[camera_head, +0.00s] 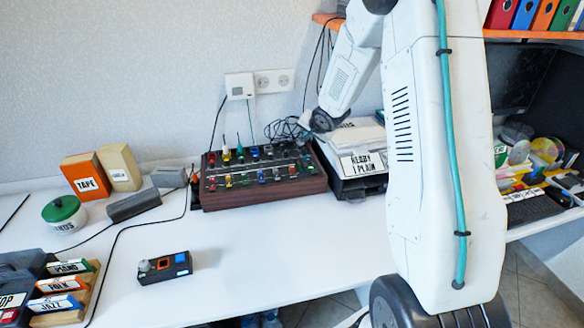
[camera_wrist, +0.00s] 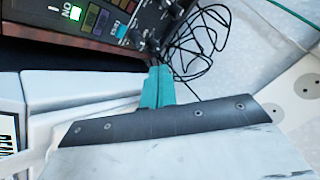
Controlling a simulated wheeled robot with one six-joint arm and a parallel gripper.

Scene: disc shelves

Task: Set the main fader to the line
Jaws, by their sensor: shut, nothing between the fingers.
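The mixer (camera_head: 268,196) is a dark panel with a brown wooden casing, coloured knobs and a row of sliders, standing against the wall in the head view. In the wrist view the mixer (camera_wrist: 98,45) fills the top left, with a lit green button (camera_wrist: 75,13) and dark knobs. I cannot tell which control is the main fader, nor make out its line. My gripper (camera_wrist: 159,72) shows as teal fingers, shut and empty, pointing toward the mixer's corner. Whether they touch it is unclear. In the head view the gripper is hard to make out at the mixer's right end.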

